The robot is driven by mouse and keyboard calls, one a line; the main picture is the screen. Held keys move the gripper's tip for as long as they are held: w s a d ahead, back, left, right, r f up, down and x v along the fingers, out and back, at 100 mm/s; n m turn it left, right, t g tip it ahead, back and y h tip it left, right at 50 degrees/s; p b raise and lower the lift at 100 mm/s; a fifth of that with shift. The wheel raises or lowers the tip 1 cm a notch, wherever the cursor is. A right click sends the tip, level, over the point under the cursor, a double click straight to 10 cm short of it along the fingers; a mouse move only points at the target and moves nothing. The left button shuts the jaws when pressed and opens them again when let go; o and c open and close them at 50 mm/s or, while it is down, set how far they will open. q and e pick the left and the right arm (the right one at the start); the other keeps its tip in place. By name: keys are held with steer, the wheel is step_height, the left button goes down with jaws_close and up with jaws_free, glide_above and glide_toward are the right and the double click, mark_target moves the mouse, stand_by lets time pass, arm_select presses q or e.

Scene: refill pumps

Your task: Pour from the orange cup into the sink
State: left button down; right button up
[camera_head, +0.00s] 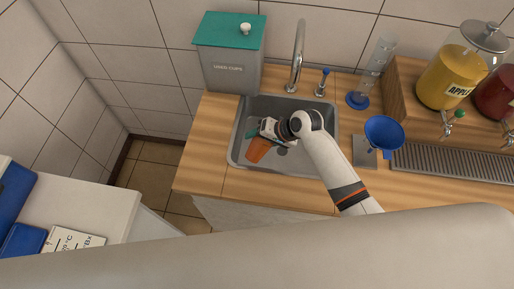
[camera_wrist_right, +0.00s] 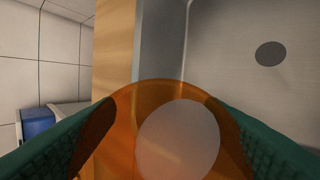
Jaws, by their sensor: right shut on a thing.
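The orange cup (camera_head: 258,149) is tilted inside the sink (camera_head: 236,152), over its basin, in the head view. My right gripper (camera_head: 259,138) is shut on the cup and holds it above the basin floor. In the right wrist view the cup (camera_wrist_right: 150,92) fills the lower middle between the two green finger pads, and a pale round patch shows within it. The sink's basin also shows there (camera_wrist_right: 225,45), with a dark round drain. No stream of liquid can be made out. My left gripper is not in view.
A tap (camera_head: 298,60) stands behind the sink. A grey bin with a green lid (camera_head: 232,70) marked for used cups stands at the back left. A blue funnel (camera_head: 383,132), a drip grille (camera_head: 450,163) and a yellow juice dispenser (camera_head: 450,78) are to the right.

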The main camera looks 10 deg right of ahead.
steer(key=shift+w+d+r+g+y, duration=0.1)
steer(key=shift+r+g+y, duration=0.15)
steer(key=shift+g+y, duration=0.05)
steer(key=shift+f+y+b, duration=0.3)
steer(key=shift+f, duration=0.35)
steer(key=shift+w+d+r+m+p, duration=0.15)
steer(key=shift+r+m+p, duration=0.1)
steer(key=shift+m+p, duration=0.05)
steer(key=shift+f+g, duration=0.1)
steer(key=shift+g, duration=0.2)
steer(key=shift+y, duration=0.4)
steer(key=shift+w+d+f+g+y+b, duration=0.15)
steer(key=shift+f+g+y+b, duration=0.15)
steer(key=shift+f+b, duration=0.2)
